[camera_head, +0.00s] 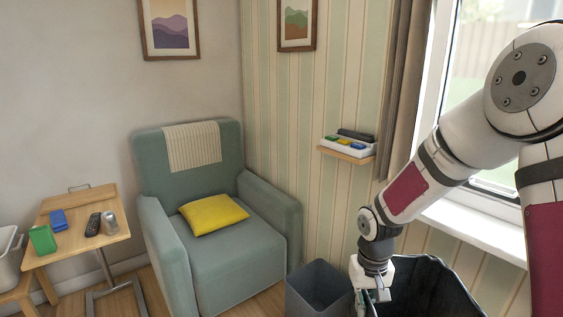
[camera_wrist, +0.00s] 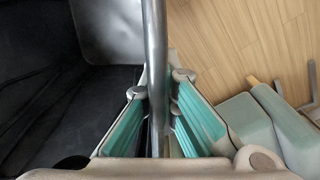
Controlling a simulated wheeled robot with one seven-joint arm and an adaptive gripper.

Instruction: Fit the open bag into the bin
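A dark, open-mouthed bag (camera_head: 432,288) shows at the bottom right of the head view, its lower part cut off by the frame. The grey bin (camera_head: 318,288) stands on the floor left of it, in front of the armchair. My gripper (camera_head: 376,295) is at the bag's left edge, to the right of the bin. In the wrist view my gripper (camera_wrist: 159,85) has its teal-padded fingers on either side of a grey, shiny edge, apparently the bag's rim, and seems closed on it. The bag's black, creased inside (camera_wrist: 50,90) fills the left side there.
A green armchair (camera_head: 235,265) with a yellow cushion (camera_head: 213,213) stands behind the bin. A small wooden table (camera_head: 75,245) is at the left. A wall shelf (camera_head: 347,154) and the window sill (camera_head: 475,232) are at the right. Wood floor (camera_wrist: 235,40) is clear beside my gripper.

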